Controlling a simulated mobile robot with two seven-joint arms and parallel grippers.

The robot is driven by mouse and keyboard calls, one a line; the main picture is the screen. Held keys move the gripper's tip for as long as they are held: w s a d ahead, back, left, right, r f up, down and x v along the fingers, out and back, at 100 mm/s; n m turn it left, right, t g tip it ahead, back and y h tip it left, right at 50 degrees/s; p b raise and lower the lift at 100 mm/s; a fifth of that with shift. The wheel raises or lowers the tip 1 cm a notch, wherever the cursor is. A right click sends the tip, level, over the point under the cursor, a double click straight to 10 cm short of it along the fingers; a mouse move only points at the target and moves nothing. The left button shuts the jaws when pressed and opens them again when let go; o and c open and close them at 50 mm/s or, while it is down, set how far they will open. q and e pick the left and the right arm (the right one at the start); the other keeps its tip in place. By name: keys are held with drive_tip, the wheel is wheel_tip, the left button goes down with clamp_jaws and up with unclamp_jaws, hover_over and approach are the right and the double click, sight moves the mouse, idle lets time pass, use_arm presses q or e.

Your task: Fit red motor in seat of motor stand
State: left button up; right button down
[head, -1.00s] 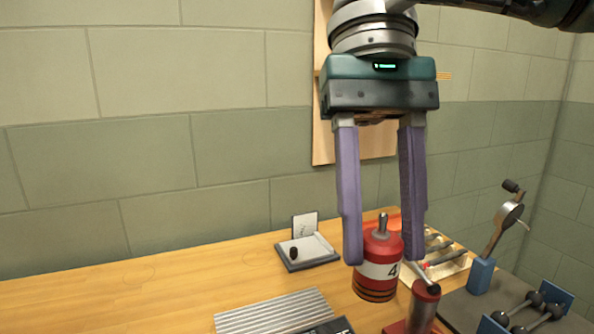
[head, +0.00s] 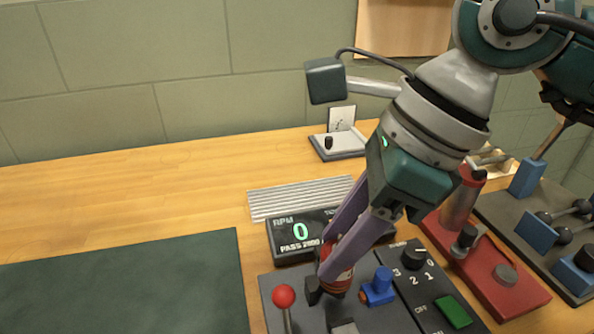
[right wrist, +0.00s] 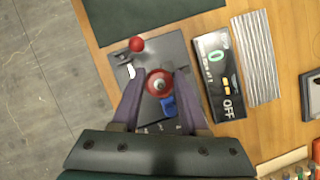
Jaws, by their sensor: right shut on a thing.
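My right gripper (head: 335,278) is shut on the red motor (head: 338,282), which is mostly hidden by the purple fingers in the head view. In the right wrist view the motor (right wrist: 158,84) shows from above as a red disc with a grey shaft, between the fingertips. The motor is over the dark motor stand (head: 375,318), beside a black block. I cannot tell whether it touches the seat, which is hidden beneath it. My left gripper is not in view.
A red ball-topped lever (head: 284,296) stands left of the motor, a blue clamp (head: 379,287) right. Behind is an RPM display (head: 300,235) reading 0. A dial (head: 414,257) and green switch (head: 453,311) are at right. A dark green mat (head: 130,285) lies left.

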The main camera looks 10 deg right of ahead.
sight(336, 282)
drive_tip(key=shift+f+b, duration=1.6)
drive_tip(key=shift+f, duration=0.55)
drive_tip(key=shift+f+b, duration=1.1)
drive_tip(key=shift+f, duration=0.05)
drive_tip(key=c, duration=0.7)
unclamp_jaws()
drive_tip(key=o, duration=0.4)
drive_tip(key=shift+c, duration=0.2)
drive_tip(key=shift+d, duration=0.1)
drive_tip(key=v, duration=1)
